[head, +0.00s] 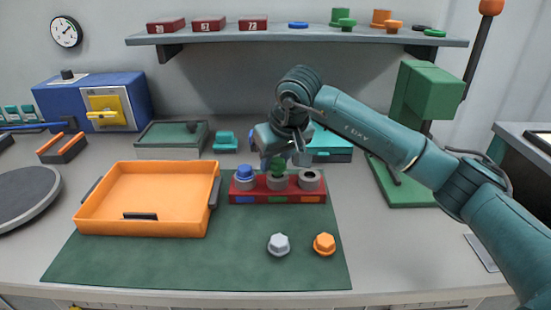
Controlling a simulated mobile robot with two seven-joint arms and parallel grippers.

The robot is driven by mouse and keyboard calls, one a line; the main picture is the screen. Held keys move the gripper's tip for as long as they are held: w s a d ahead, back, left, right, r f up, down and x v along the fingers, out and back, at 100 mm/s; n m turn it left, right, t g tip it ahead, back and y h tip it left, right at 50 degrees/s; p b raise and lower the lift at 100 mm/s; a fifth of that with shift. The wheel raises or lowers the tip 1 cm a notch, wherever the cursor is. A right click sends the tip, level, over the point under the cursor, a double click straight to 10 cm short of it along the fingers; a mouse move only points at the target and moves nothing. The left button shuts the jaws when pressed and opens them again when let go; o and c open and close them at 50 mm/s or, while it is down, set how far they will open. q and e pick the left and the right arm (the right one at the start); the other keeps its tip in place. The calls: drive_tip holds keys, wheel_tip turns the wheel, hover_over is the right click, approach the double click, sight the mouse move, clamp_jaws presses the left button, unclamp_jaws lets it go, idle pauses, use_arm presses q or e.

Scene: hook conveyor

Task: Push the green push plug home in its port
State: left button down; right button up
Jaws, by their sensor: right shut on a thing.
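A red port block (277,197) with three grey ring ports and blue, green and orange marks stands on the green mat. The green push plug (278,166) is at the middle port (277,182), above the green mark. My right gripper (281,159) is shut on the green plug from above and partly hides it. I cannot tell how deep the plug sits. A blue plug (245,172) sits in the left port. The right port (309,180) looks empty. My left gripper is not in view.
A grey plug (279,244) and an orange plug (324,243) stand on the green mat (200,265) in front of the block. An orange tray (150,222) is close on the left. A green press-like stand (420,95) rises at the right. The mat's front middle is otherwise clear.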

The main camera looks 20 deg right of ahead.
drive_tip(key=shift+f, duration=0.25)
drive_tip(key=o, duration=1)
drive_tip(key=shift+o, duration=0.2)
